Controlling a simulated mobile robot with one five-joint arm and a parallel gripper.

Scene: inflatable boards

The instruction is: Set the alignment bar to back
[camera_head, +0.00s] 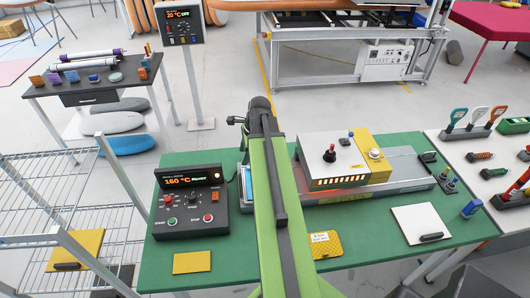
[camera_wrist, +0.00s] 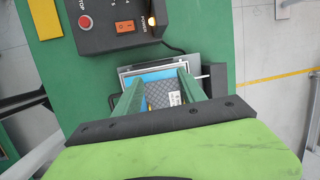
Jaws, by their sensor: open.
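In the wrist view my gripper (camera_wrist: 160,88) has two green fingers set apart, with nothing seen gripped between them. They point down over a metal-rimmed frame (camera_wrist: 128,70) that holds a blue sheet and a grey patterned piece (camera_wrist: 160,95) with a white label. A black block (camera_wrist: 216,80) with a small pin stands at the frame's right side. I cannot tell which part is the alignment bar. In the head view the blue and white edge of the frame (camera_head: 245,186) shows just left of my green arm, which hides the rest and my gripper.
A black control box (camera_head: 188,203) with a lit display stands left of the frame; its edge also shows in the wrist view (camera_wrist: 105,28). A grey and yellow machine (camera_head: 335,162) stands right of my arm.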

